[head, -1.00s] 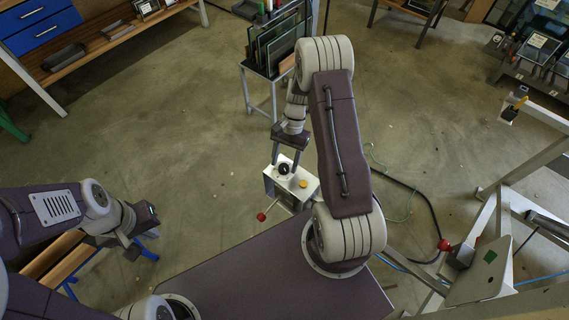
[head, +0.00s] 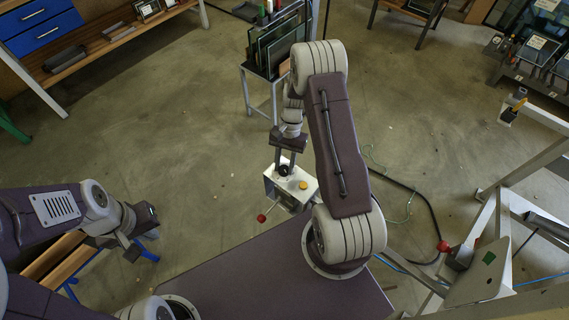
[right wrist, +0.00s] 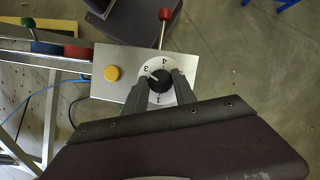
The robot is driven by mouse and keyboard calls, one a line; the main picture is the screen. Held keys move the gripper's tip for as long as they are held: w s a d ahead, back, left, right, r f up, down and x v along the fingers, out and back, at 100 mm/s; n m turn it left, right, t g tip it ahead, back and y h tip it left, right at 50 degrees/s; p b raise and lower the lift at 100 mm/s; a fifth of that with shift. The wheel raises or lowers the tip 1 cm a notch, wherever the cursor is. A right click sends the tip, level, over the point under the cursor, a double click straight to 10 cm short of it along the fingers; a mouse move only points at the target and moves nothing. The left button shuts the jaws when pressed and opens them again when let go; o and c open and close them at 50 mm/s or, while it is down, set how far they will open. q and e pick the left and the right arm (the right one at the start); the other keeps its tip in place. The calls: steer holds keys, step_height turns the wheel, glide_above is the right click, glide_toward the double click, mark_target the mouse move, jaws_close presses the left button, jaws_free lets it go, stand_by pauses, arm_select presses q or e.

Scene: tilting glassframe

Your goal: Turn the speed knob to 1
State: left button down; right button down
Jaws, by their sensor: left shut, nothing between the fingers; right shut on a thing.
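The speed knob (right wrist: 160,82) is a round black knob on a white dial with dark numerals, seen in the right wrist view. Its white mark points up and left, toward the 3. The 4 is at the top of the dial and the 1 at the bottom. The dial sits on a light metal control box (right wrist: 107,58), also in the head view (head: 298,203). My right gripper (right wrist: 160,88) is shut on the knob, one finger on each side. In the head view it reaches the knob from above (head: 285,166). My left gripper (head: 136,246) is shut and empty at lower left.
A yellow button (right wrist: 113,73) is beside the dial. A red-tipped lever (head: 262,217) sticks out of the box. A rack of glass panes (head: 278,45) stands behind. Open floor lies to the left.

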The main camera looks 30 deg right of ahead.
steer(key=n+h+p, duration=0.1)
steer(key=n, duration=0.2)
steer(key=shift+w+r+g+p, duration=0.1)
steer(key=shift+r+g+p, duration=0.05)
steer(key=shift+g+p, duration=0.15)
steer(key=n+h, duration=0.1)
steer(key=n, duration=0.1)
steer(key=n+h+p, duration=0.1)
steer(key=n, duration=0.2)
steer(key=shift+a+g, duration=0.15)
steer(key=shift+g, duration=0.15)
steer(key=n+h+p, duration=0.1)
steer(key=n, duration=0.2)
steer(key=shift+a+n+p, duration=0.15)
steer(key=shift+n+p, duration=0.15)
steer(key=n+h, duration=0.1)
steer(key=n, duration=0.1)
steer(key=n+h+p, duration=0.1)
steer(key=n, duration=0.1)
steer(key=shift+a+n+t, duration=0.1)
steer(key=shift+n+t, duration=0.2)
steer(key=shift+t, duration=0.1)
steer(key=n+p, duration=0.1)
steer(key=n, duration=0.2)
steer(key=shift+t+h, duration=0.4)
steer(key=shift+a+n+t+h, duration=0.1)
steer(key=shift+n+t+h, duration=0.3)
steer(key=shift+n, duration=1.5)
